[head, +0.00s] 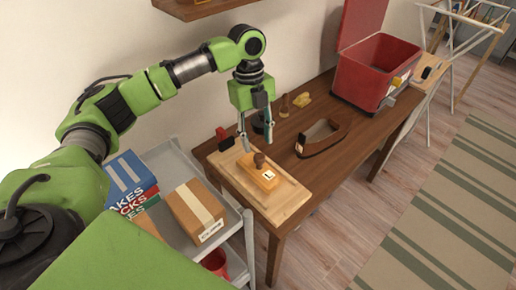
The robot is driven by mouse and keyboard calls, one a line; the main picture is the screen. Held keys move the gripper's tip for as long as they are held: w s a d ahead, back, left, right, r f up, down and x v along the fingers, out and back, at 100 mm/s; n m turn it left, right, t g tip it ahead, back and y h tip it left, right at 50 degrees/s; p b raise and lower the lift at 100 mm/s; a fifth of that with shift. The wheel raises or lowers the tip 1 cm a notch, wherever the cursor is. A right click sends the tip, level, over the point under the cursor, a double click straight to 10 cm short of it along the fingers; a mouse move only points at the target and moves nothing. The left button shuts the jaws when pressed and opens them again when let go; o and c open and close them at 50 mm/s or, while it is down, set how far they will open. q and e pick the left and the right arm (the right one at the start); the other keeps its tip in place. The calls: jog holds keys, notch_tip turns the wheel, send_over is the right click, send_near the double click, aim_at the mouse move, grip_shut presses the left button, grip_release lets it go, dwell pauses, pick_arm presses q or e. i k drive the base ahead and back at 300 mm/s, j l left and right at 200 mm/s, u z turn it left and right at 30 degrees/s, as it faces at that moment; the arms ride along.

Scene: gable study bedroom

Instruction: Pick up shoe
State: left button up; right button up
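A brown, curved, shoe-like item (341,134) with a pale inside lies on the wooden table; I take it for the shoe but cannot be sure. My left gripper (257,139) hangs down above the table's left part, to the left of this item and apart from it. Its two fingers are spread, and nothing shows between them except a dark object behind. My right gripper is not in view.
A wooden board (290,207) on the table (375,145) bears an orange-brown block with a knob (258,172). A red open bin (370,75) stands at the far right. A grey cart (190,243) holds boxes (196,208).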

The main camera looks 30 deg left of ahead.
aim_at(327, 133)
jog(key=i+l, duration=0.3)
jog(key=i, duration=0.15)
jog(key=i+l, duration=0.3)
jog(key=i, duration=0.15)
